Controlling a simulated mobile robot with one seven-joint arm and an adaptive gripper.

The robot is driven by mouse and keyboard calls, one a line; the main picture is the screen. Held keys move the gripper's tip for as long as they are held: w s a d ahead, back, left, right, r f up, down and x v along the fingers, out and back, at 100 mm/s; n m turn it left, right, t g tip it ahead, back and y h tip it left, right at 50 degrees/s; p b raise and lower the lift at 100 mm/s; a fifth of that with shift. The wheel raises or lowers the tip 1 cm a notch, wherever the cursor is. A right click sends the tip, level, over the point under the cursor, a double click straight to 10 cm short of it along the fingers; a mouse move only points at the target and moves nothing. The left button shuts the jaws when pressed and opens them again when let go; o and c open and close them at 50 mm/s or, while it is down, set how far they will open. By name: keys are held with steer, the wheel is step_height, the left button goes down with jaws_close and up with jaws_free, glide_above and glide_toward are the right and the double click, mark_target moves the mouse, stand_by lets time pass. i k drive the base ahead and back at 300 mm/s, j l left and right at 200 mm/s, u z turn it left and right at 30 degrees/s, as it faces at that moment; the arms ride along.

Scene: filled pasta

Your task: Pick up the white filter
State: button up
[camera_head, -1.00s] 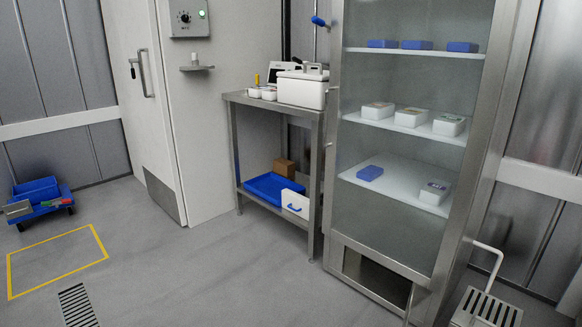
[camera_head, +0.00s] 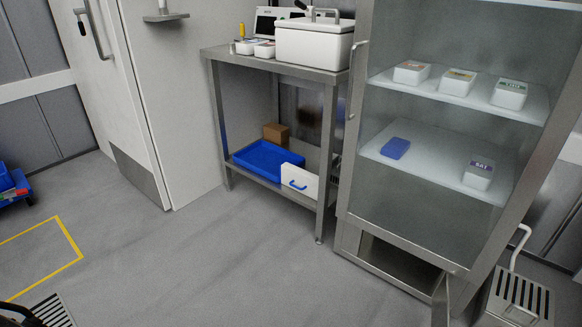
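A white flat panel with a blue handle (camera_head: 300,176) stands on edge at the front right of the steel table's lower shelf. It looks most like the white filter, but I cannot tell for sure. It is beside a blue tray (camera_head: 262,161) and partly in front of it. My gripper is not recognisable in view. A dark curved part shows at the bottom left edge, too cropped to identify.
The steel table (camera_head: 222,52) carries a white lidded box (camera_head: 303,46). A brown box (camera_head: 276,132) sits behind the tray. The glass-fronted cabinet (camera_head: 422,222) holds several small boxes. A slotted metal unit (camera_head: 519,294) stands lower right. The grey floor before the table is clear.

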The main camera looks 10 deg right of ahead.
mark_target(306, 183)
steer(key=i+j, duration=0.55)
steer(key=i, duration=0.2)
steer(key=i+j, duration=0.6)
steer(key=i, duration=0.15)
steer(key=i+j+z, duration=0.1)
steer(key=i+j, duration=0.45)
steer(key=i, duration=0.2)
steer(key=i+j+z, duration=0.15)
steer(key=z, duration=1.3)
steer(key=i+j+z, duration=0.15)
steer(key=j+z, duration=0.15)
steer(key=z, duration=0.2)
steer(key=j+z, duration=0.35)
steer(key=z, duration=0.15)
steer(key=i+j, duration=0.05)
